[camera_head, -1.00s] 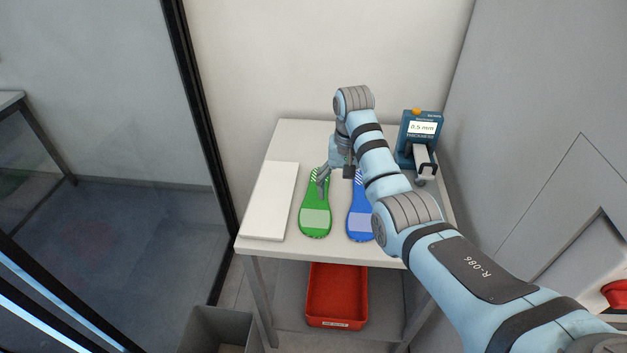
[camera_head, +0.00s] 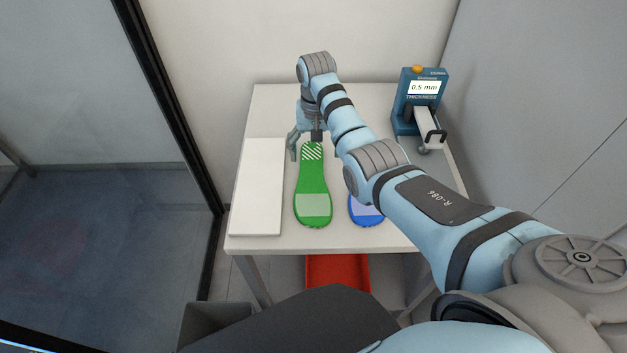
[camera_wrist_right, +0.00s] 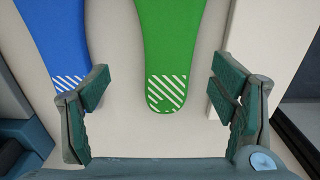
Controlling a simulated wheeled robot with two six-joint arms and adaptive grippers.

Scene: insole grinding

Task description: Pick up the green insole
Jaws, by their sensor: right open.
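The green insole (camera_head: 313,183) lies flat on the white table, with a white-striped end at the back and a pale patch at the front. My right gripper (camera_head: 303,140) is above the table at the striped end of the green insole. In the right wrist view the gripper (camera_wrist_right: 162,90) is open, with the striped end of the green insole (camera_wrist_right: 170,55) between its spread fingers and apart from both. A blue insole (camera_head: 365,210) lies to the right, partly hidden by my right arm. My left gripper is not in view.
A white slab (camera_head: 258,190) lies left of the green insole. A blue thickness gauge (camera_head: 420,95) reading 0.5 mm stands at the back right. A red bin (camera_head: 338,271) is under the table (camera_head: 275,245). A dark wall frame stands at the left.

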